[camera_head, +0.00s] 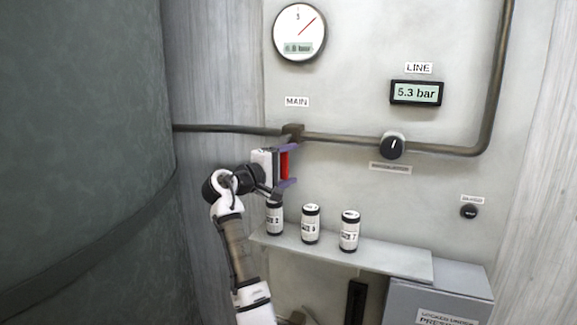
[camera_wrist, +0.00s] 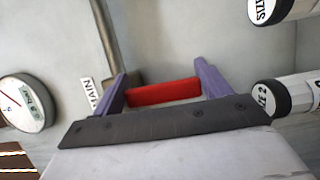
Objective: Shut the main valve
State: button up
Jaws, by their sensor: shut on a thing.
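The main valve's brown body (camera_head: 293,131) sits on the horizontal pipe, below the MAIN label (camera_head: 296,102). Its red handle (camera_head: 284,164) shows below the body, running up and down, across the pipe's line. My gripper (camera_head: 291,166) is shut on the red handle, with one purple finger at its upper end and one at its lower end. In the wrist view, the red handle (camera_wrist: 163,92) spans the space between the two purple fingers of my gripper (camera_wrist: 160,75). The valve's stem is hidden.
A shelf (camera_head: 400,263) just below holds several white canisters (camera_head: 310,225), one close under my gripper. A black knob (camera_head: 392,146) is to the right on the pipe. The line display (camera_head: 416,93) reads 5.3 bar. A dial gauge (camera_head: 299,33) hangs above. A large green tank (camera_head: 80,140) stands left.

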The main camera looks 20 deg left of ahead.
jog(key=o, duration=1.4)
jog(key=shift+a, duration=0.1)
jog(key=b+v, duration=0.4)
jog(key=v, duration=0.8)
